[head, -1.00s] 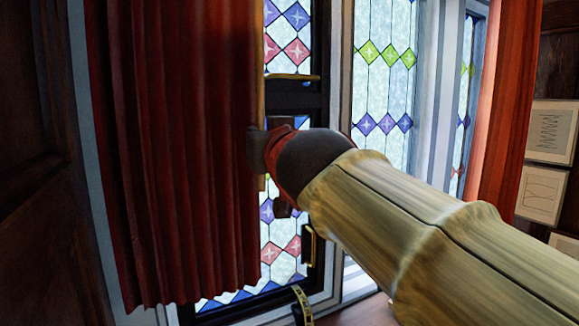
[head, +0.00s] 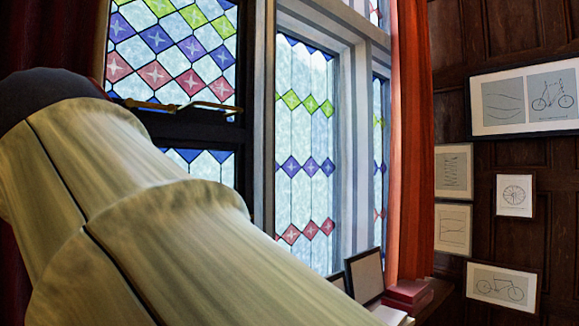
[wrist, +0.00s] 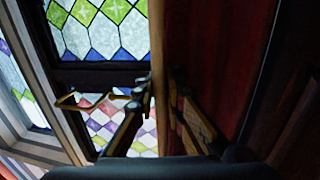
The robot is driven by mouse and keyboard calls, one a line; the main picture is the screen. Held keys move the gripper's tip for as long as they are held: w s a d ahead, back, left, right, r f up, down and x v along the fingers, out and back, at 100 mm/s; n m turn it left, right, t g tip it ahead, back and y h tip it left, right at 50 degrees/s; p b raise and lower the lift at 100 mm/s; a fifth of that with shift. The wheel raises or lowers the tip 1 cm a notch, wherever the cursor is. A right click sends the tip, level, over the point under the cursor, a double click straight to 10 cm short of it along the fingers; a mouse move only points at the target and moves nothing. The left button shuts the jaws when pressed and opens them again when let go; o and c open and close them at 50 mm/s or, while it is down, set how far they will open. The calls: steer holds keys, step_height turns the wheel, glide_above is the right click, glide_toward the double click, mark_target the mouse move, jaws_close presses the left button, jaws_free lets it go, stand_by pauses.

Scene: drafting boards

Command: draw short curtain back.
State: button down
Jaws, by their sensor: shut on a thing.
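The red curtain (head: 82,45) hangs at the left edge of the head view, mostly cut off by the frame and hidden behind my arm. In the wrist view, its dark red cloth (wrist: 222,50) hangs on the right, with a tan strip (wrist: 158,60) along its inner edge. My gripper (wrist: 155,108) is shut on this edge, one dark finger on each side. The fingers are outside the head view, and the exact contact is dim.
A stained-glass window (head: 165,60) with a brass handle (head: 185,106) lies beside the curtain. Another red curtain (head: 412,150) hangs right. Framed drawings (head: 503,288) hang on the panelled wall.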

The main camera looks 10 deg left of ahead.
steer(key=shift+s+a+r, duration=0.1)
steer(key=shift+s, duration=0.2)
steer(key=c, duration=2.3)
jaws_free()
steer(key=shift+c, duration=0.2)
steer(key=shift+o, duration=1.1)
steer(key=shift+s+d, duration=0.15)
steer(key=shift+d, duration=0.05)
steer(key=shift+o, duration=1.2)
steer(key=shift+a, duration=0.1)
